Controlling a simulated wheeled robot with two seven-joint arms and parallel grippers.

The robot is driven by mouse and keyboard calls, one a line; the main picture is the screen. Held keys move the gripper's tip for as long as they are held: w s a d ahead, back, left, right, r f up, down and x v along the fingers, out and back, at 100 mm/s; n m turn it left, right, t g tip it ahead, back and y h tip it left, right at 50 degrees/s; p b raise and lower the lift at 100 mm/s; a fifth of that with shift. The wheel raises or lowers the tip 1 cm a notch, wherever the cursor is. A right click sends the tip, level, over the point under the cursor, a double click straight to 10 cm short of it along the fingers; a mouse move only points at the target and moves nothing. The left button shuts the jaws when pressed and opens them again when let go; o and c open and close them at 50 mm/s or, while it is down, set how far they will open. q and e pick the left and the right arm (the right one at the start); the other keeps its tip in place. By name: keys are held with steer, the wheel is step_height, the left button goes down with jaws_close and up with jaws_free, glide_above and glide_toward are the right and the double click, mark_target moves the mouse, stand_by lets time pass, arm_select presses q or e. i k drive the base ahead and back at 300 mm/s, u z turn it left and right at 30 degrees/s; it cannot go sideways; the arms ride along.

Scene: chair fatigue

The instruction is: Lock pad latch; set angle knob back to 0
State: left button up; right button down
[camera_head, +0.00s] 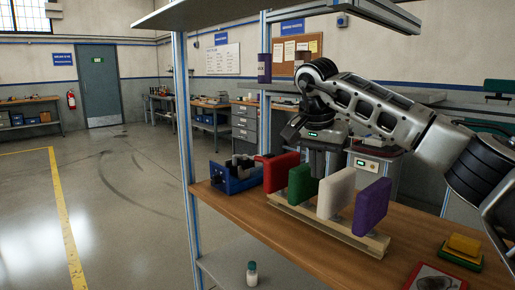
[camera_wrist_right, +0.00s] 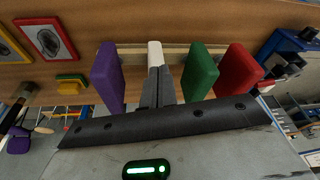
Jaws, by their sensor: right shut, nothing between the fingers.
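My right gripper (camera_head: 320,168) reaches down from the upper right, behind the row of coloured pads in the head view. In the right wrist view its shut, empty fingers (camera_wrist_right: 158,88) lie in front of the white pad (camera_wrist_right: 154,54); I cannot tell whether they touch it. The row also holds a purple pad (camera_head: 371,207), a green pad (camera_head: 301,184) and a red pad (camera_head: 281,171), upright on a wooden rack (camera_head: 345,236). I cannot make out a pad latch or an angle knob in either view. My left gripper is not in view.
A blue tool holder (camera_head: 236,178) stands left of the rack. Yellow and green blocks (camera_head: 462,247) and a framed picture (camera_head: 436,278) lie at the right of the bench (camera_head: 300,250). A shelf post (camera_head: 184,110) rises at the left.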

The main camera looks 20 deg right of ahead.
mark_target(258, 159)
steer(key=i, duration=1.15)
